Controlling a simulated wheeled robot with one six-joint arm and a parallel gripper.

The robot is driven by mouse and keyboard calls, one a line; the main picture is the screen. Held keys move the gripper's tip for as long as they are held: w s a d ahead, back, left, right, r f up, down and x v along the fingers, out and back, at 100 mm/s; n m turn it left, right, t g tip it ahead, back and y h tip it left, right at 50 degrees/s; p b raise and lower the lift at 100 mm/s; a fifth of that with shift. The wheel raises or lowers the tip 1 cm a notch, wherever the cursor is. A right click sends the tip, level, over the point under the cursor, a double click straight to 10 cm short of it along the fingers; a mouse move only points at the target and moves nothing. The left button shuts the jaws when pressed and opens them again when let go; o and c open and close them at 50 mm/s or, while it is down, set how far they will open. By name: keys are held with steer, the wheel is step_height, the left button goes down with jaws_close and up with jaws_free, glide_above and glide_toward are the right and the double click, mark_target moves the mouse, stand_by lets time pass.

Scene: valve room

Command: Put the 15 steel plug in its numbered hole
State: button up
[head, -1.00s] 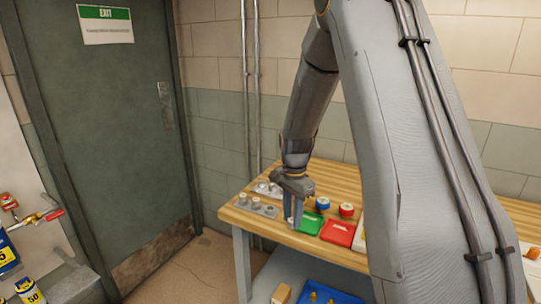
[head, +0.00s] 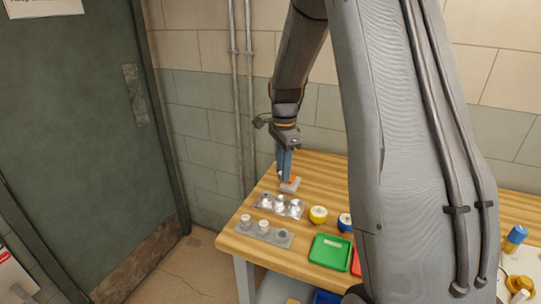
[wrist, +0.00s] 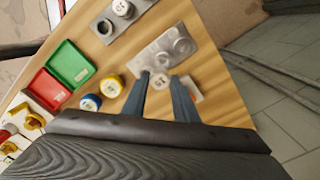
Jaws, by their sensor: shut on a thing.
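My gripper (head: 283,177) is shut on a small steel plug (wrist: 160,81), held between the fingertips (wrist: 165,80) in the wrist view; its number is too small to read surely. In the head view the fingers hang near the back edge of a grey plate (head: 268,208) with round fittings or holes. In the wrist view this plate (wrist: 150,58) lies just beyond the fingertips. A second grey plate (head: 272,238) with pale plugs lies nearer the front; one of its plugs (wrist: 122,8) shows in the wrist view. I cannot tell the hole numbers.
A pale block with a reddish mark (head: 290,185) stands beside the fingertips. A yellow round item (head: 318,214), a blue-sided one (head: 344,222) and a green tray (head: 330,252) stand to the right. Wooden tabletop (head: 225,232) ends at the left; the wall with pipes (head: 237,90) is behind.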

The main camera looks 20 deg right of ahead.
steer(key=shift+w+a, duration=0.1)
steer(key=shift+w, duration=0.4)
steer(key=shift+s+f+b, duration=0.1)
steer(key=shift+f+b, duration=1.5)
steer(key=shift+f, duration=0.65)
steer(key=shift+f+b, duration=0.4)
steer(key=shift+f, duration=0.6)
steer(key=shift+f, duration=1.1)
stand_by(0.7)
steer(key=o, duration=1.2)
